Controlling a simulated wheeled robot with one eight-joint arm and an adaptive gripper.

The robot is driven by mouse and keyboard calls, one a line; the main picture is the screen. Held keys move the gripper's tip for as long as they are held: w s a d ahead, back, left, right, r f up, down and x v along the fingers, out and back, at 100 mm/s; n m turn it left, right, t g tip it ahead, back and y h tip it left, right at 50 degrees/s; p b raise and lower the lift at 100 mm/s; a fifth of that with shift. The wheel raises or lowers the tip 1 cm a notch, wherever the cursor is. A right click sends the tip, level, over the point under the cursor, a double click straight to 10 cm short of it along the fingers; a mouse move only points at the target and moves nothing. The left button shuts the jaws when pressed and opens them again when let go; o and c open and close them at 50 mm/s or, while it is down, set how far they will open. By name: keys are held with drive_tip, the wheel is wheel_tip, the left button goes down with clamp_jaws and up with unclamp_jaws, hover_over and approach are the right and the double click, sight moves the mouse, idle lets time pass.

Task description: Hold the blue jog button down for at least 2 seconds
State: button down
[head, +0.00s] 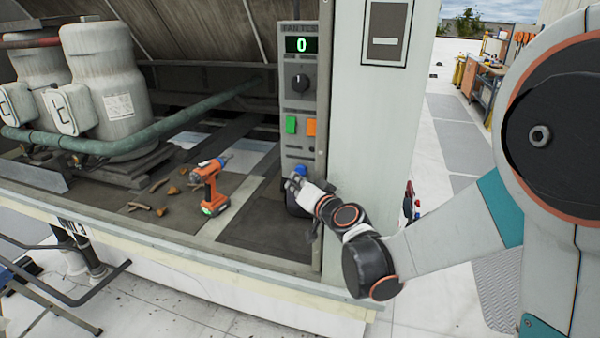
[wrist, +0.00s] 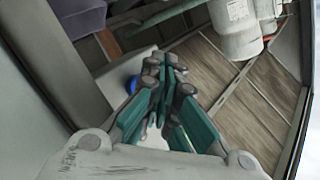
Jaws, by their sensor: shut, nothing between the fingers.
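The blue jog button (head: 300,170) is low on the grey fan test panel (head: 298,88), below the green and orange buttons. My gripper (head: 292,183) is just in front of and below it in the head view. In the wrist view the blue button (wrist: 131,84) shows just left of the fingertips of my gripper (wrist: 165,68), partly hidden by the fingers. The fingers are shut with nothing between them. I cannot tell whether the fingertips touch the button or whether it is pressed in. The panel display (head: 302,45) reads 0 in green.
A green button (head: 291,125), an orange button (head: 311,127) and a black knob (head: 300,83) sit above on the panel. An orange drill (head: 208,187) and several brown scraps lie on the deck to the left. A pale post (head: 375,130) stands right of the panel.

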drive_tip(key=shift+w, duration=0.15)
drive_tip(key=shift+w+d, duration=0.1)
drive_tip(key=shift+w, duration=0.1)
